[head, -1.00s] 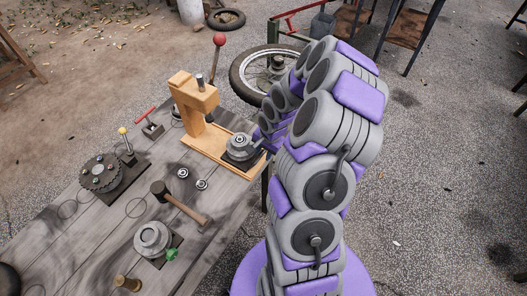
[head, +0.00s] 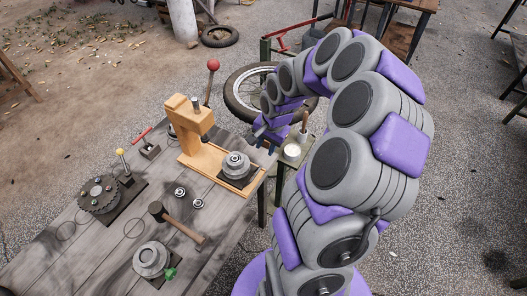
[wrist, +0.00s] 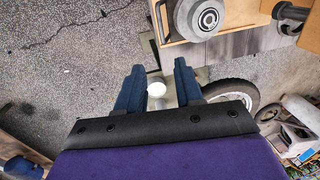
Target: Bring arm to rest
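My gray and purple arm rises at the right of the head view and bends over toward the far right corner of the workbench. My gripper (head: 266,138) is beside the end of the wooden press base. In the wrist view my gripper (wrist: 158,78) has its two dark blue fingers well apart, with nothing held between them. A white round top (wrist: 156,89) shows beyond the gap, lower down. The wooden press (head: 196,135) stands on the bench with a gray stepped pulley (head: 235,166) on its base, apart from my fingers.
The gray plank workbench (head: 100,235) holds a mallet (head: 180,222), a second pulley (head: 151,260) and a dark toothed disc (head: 98,193). A small stand with a white pot (head: 292,151) is close to my gripper. A wheel (head: 233,92) lies behind. Open floor is at the right.

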